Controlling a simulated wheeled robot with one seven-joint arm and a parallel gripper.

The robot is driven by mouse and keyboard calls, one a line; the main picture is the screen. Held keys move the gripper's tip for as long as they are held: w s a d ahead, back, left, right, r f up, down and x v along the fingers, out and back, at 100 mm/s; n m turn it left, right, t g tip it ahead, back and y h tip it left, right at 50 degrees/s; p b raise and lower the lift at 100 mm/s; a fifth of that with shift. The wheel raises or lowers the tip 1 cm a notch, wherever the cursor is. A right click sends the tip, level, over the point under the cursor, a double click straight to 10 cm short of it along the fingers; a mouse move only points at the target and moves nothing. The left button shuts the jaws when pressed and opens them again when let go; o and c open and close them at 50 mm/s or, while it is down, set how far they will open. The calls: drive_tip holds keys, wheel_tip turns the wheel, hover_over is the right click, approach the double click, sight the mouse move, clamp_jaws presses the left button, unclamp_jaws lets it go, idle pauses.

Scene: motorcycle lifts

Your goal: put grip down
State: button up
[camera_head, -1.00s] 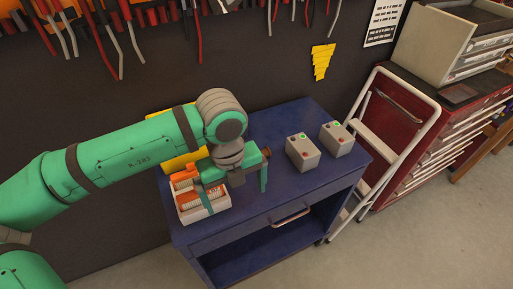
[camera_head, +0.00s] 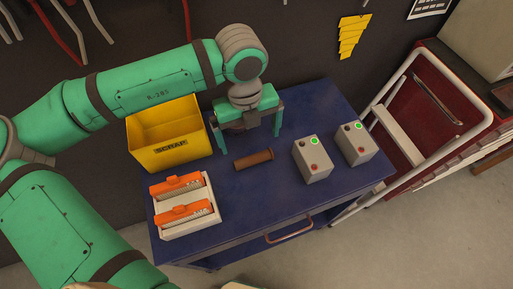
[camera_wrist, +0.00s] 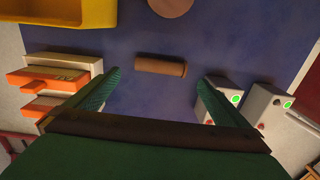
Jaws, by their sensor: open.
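The grip, a brown cylinder (camera_head: 254,159), lies on its side on the blue bench top (camera_head: 312,108), and it also shows in the wrist view (camera_wrist: 160,66). My gripper (camera_head: 250,140) is open and points down, just behind and above the grip in the head view. Its two green fingers (camera_wrist: 160,80) are spread wide in the wrist view, with the grip lying beyond them, roughly centred. Nothing is between the fingertips.
A yellow SCRAP bin (camera_head: 170,154) stands at the left. A white tray (camera_head: 192,229) with orange-handled items sits in front of it. Two grey boxes (camera_head: 312,168) (camera_head: 360,150) with green lights stand at the right. A round brown thing (camera_wrist: 171,6) lies behind the grip.

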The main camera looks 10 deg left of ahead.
sight(253, 157)
wheel_tip(253, 157, down, 4)
drive_tip(key=shift+d+r, duration=0.1)
drive_tip(key=shift+s+d+f, duration=0.1)
drive_tip(key=shift+d+f, duration=0.05)
drive_tip(key=shift+f, duration=1.4)
drive_tip(key=shift+d+f, duration=0.15)
drive_tip(key=shift+f, duration=1.35)
drive_tip(key=c, duration=0.9)
drive_tip(key=shift+r, duration=0.1)
